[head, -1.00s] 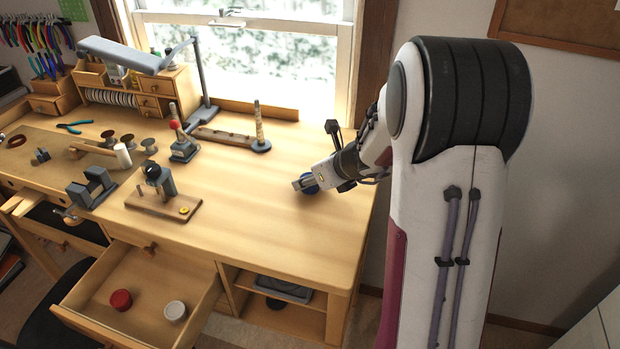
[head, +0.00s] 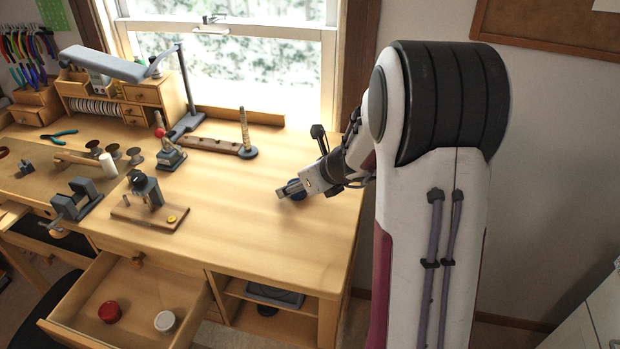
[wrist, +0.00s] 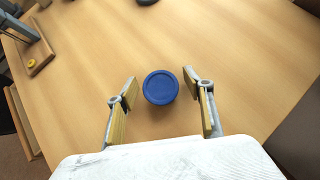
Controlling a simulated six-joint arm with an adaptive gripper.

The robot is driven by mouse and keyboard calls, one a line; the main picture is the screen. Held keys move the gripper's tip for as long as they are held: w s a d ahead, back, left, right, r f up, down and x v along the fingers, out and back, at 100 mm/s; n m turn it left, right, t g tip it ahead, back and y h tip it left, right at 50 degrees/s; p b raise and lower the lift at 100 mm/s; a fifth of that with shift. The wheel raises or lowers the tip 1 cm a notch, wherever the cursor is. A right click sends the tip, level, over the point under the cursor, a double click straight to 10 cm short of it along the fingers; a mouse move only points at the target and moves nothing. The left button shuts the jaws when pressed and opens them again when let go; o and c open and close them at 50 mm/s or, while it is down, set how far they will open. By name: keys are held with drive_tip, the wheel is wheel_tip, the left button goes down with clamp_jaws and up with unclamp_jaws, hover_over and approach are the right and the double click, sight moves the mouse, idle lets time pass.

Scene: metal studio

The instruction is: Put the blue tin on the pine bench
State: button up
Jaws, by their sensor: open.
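The blue tin (wrist: 160,87) stands upright on the pine bench (wrist: 210,35), lid up, between and slightly ahead of my open fingers in the wrist view. In the head view the tin (head: 296,188) is partly hidden behind my gripper (head: 283,193), near the right part of the bench (head: 230,220). In the wrist view my gripper (wrist: 162,97) is open, with a finger on each side of the tin and a visible gap to both. The fingers are not closed on it.
A red tin (head: 109,312) and a white tin (head: 164,321) lie in the open drawer (head: 140,290) below the bench. A small wooden stand with a tool (head: 150,210) and a ring mandrel stand (head: 246,150) are to the left. The bench around the tin is clear.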

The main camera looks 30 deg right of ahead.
drive_tip(key=v, duration=1.2)
idle(0.3)
drive_tip(key=shift+a, duration=0.1)
idle(0.4)
drive_tip(key=s+a+r+n+g+y, duration=0.1)
drive_tip(key=s+a+r+n, duration=0.1)
drive_tip(key=s+a+n, duration=0.45)
drive_tip(key=s+a+r+n+g, duration=0.15)
drive_tip(key=s+a+n, duration=0.25)
drive_tip(key=a+n, duration=0.55)
drive_tip(key=s+a+n+h, duration=0.1)
drive_tip(key=s+n+h, duration=0.1)
drive_tip(key=s+n, duration=1.2)
drive_tip(key=shift+a+r+n+g+h, duration=0.35)
drive_tip(key=shift+n+h, duration=0.05)
drive_tip(key=shift+n, duration=1.5)
drive_tip(key=shift+s, duration=0.1)
